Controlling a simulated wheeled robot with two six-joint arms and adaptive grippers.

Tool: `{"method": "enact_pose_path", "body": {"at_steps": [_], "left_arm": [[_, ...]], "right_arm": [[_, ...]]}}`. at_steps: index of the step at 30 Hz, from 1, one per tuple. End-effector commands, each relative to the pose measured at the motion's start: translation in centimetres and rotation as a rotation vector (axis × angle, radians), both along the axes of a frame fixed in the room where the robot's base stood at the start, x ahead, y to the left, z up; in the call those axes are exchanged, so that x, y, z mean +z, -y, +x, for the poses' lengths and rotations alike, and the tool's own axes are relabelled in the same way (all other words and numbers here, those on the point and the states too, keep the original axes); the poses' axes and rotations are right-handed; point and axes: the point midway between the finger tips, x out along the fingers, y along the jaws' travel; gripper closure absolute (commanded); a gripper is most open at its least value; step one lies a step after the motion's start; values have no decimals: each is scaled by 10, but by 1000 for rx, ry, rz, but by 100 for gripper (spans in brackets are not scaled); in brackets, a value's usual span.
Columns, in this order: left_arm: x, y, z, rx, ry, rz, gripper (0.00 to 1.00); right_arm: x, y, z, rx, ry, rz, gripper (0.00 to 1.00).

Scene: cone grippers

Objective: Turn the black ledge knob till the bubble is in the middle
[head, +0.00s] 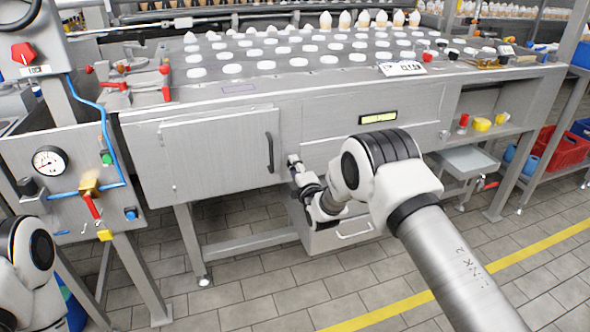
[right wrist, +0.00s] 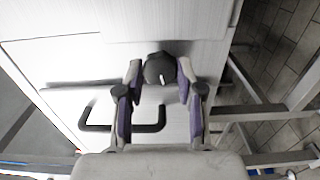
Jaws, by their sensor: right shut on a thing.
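The black ledge knob (right wrist: 160,69) shows in the right wrist view, round and dark with a white mark on its face. My right gripper (right wrist: 159,74) is shut on it, one finger on each side. In the head view my right gripper (head: 295,163) is at the machine front, right of the cabinet door handle, and the knob is hidden there. The level vial (head: 379,117) is a yellow-green strip in a black frame on the front panel; the bubble is too small to place. My left gripper is out of view; only part of that arm shows at the lower left.
The cabinet door (head: 217,157) has a black vertical handle (head: 270,152) just left of my right gripper. A drawer with a pale handle (head: 354,231) is below. A gauge panel (head: 52,165) stands at left. A red crate (head: 562,148) stands at right. The tiled floor in front is open.

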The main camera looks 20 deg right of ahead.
Motion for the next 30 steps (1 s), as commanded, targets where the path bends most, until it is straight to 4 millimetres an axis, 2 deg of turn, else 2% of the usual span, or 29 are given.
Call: {"method": "enact_pose_path", "body": {"at_steps": [10, 25, 26, 27, 28, 30], "left_arm": [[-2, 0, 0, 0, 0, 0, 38], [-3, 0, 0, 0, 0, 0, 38], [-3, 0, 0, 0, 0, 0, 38], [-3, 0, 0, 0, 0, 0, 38], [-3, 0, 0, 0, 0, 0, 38], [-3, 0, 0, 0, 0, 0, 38]], "right_arm": [[-1, -1, 0, 1, 3, -148, 98], [-1, -1, 0, 2, 4, -171, 98], [-1, -1, 0, 2, 4, -171, 60], [-1, -1, 0, 2, 4, -171, 46], [-1, -1, 0, 2, 4, -171, 38], [-1, -1, 0, 2, 4, -171, 38]]}}
